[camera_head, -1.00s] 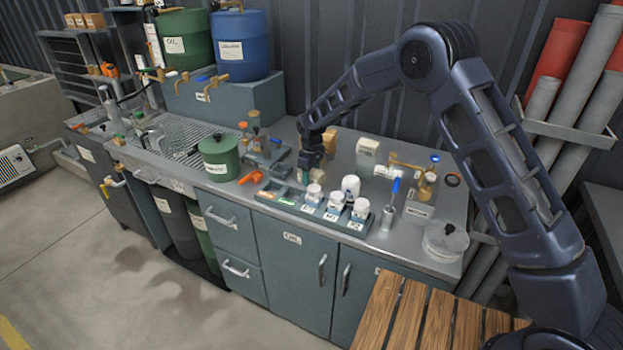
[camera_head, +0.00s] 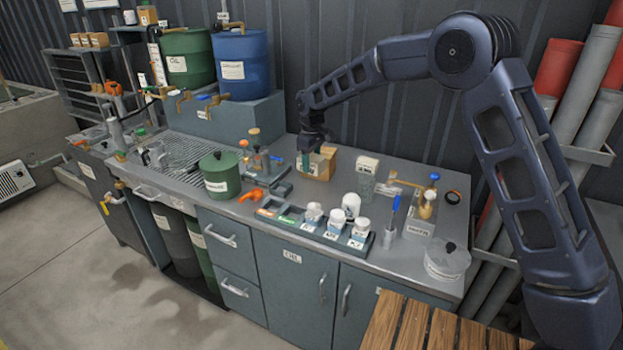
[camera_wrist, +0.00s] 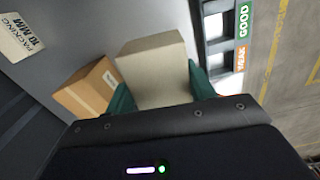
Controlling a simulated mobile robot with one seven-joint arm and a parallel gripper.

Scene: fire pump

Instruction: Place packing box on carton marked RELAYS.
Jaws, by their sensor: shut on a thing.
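My gripper (camera_head: 312,158) is over the back of the bench. In the wrist view its teal fingers (camera_wrist: 160,92) are closed on opposite sides of a plain beige box (camera_wrist: 153,68). No marking shows on the box's visible faces. The brown carton (camera_head: 326,164) is at the back of the bench, close to the gripper. In the wrist view the carton (camera_wrist: 88,88) appears just left of the held box, with a small pale label too blurred to read. In the head view the fingers largely hide the held box. I cannot tell whether box and carton touch.
A label reading PACKING 10 MM (camera_wrist: 22,37) shows at upper left in the wrist view. A tray (camera_head: 285,220) with white-capped jars is in front. A pale labelled item (camera_head: 367,166) and brass fittings (camera_head: 425,205) are to the right; bottles (camera_head: 254,140) are left.

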